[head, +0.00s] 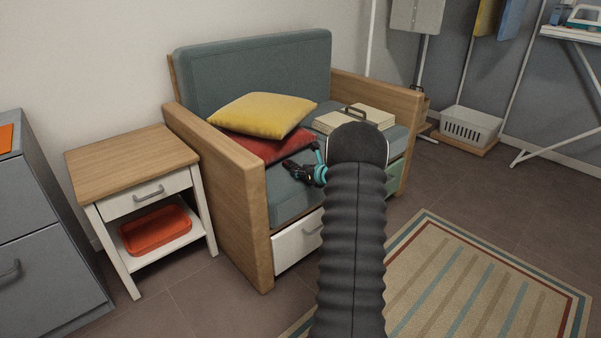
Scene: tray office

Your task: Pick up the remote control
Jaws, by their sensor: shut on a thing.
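My gripper (293,168) is low over the seat of the blue-grey sofa (284,196), just right of the red cushion (268,148). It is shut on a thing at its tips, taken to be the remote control. The held thing is small and dark there, and I cannot separate its outline from the dark fingers. I cannot tell whether it touches the seat. My arm covers part of the sofa's front and seat.
A yellow cushion (262,115) lies on the red one. A pale case with a dark handle (368,118) lies on the seat's right part. Wooden armrests (222,180) bound the seat. A side table (130,160) stands left; a striped rug (470,285) lies front right.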

